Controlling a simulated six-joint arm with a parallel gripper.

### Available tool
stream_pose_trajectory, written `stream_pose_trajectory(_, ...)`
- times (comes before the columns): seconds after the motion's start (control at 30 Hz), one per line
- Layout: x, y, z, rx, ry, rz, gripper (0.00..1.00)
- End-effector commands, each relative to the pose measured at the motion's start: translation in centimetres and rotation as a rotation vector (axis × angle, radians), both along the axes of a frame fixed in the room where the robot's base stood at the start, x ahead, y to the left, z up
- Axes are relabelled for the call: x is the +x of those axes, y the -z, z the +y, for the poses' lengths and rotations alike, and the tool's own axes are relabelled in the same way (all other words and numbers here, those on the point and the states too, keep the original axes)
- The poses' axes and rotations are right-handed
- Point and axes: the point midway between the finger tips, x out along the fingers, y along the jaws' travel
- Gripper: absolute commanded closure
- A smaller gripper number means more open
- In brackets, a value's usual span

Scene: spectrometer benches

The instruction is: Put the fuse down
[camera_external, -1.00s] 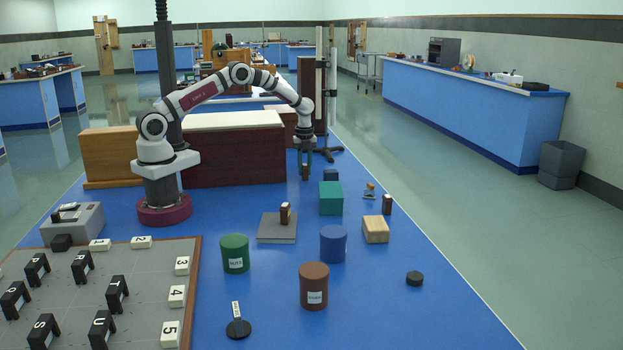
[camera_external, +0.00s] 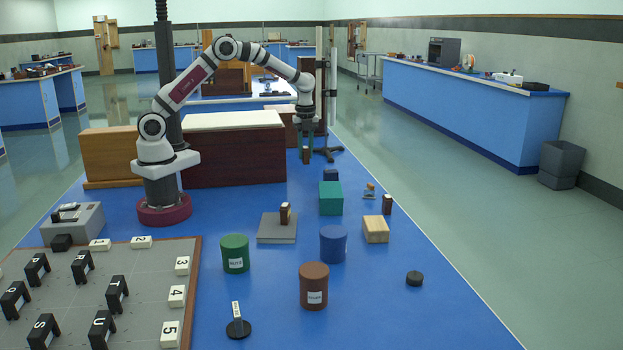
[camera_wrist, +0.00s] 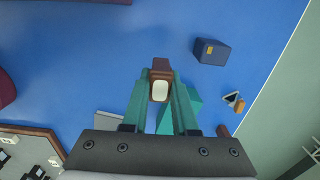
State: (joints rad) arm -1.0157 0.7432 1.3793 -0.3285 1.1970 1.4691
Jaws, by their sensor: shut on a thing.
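My gripper (camera_external: 306,148) is shut on a small brown fuse with a pale face (camera_wrist: 160,90) and holds it above the blue bench top, beyond the boxes. In the wrist view the fuse is between the ends of the two teal fingers. In the external view the held fuse is small and hard to make out. A similar brown block with a pale face (camera_external: 285,213) stands upright on a grey plate (camera_external: 268,233). Another brown block (camera_external: 387,204) stands on the bench to the right.
A dark blue box (camera_external: 330,174) and a green box (camera_external: 330,198) stand nearest the gripper; the blue box also shows in the wrist view (camera_wrist: 212,51). Green (camera_external: 235,254), blue (camera_external: 333,244) and brown (camera_external: 313,287) cylinders stand closer to the camera.

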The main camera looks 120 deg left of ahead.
Motion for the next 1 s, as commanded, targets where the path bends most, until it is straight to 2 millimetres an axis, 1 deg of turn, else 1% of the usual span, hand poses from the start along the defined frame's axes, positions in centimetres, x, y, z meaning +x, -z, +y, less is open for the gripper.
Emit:
stream_pose_trajectory(0.1, 0.9, -0.9, -1.2, 0.000, 0.001, 0.000, 1.00)
stream_pose_trajectory(0.27, 1.4, -1.3, -1.8, 0.000, 0.004, 0.000, 1.00)
stream_pose_trajectory(0.33, 2.0, -1.4, -2.5, 0.000, 0.019, 0.000, 1.00)
stream_pose_trajectory(0.37, 2.4, -1.4, -3.1, 0.000, 0.030, 0.000, 1.00)
stream_pose_trajectory(0.47, 4.4, -1.7, -5.9, -0.001, 0.088, -0.001, 1.00)
stream_pose_trajectory(0.57, 6.8, -2.2, -10.1, -0.001, 0.168, -0.002, 1.00)
stream_pose_trajectory(0.6, 7.6, -2.3, -12.0, -0.001, 0.205, -0.001, 1.00)
stream_pose_trajectory(0.67, 8.7, -2.6, -15.2, -0.001, 0.265, -0.002, 1.00)
stream_pose_trajectory(0.7, 9.4, -2.7, -17.6, -0.001, 0.310, -0.001, 1.00)
stream_pose_trajectory(0.77, 10.0, -3.0, -21.4, -0.001, 0.381, -0.001, 1.00)
stream_pose_trajectory(0.8, 10.2, -3.1, -24.2, -0.001, 0.431, -0.001, 1.00)
stream_pose_trajectory(0.87, 10.1, -3.3, -28.2, -0.002, 0.508, -0.001, 1.00)
stream_pose_trajectory(0.9, 9.8, -3.3, -30.6, -0.001, 0.558, -0.001, 1.00)
stream_pose_trajectory(1.0, 8.5, -3.4, -35.6, -0.001, 0.662, -0.001, 1.00)
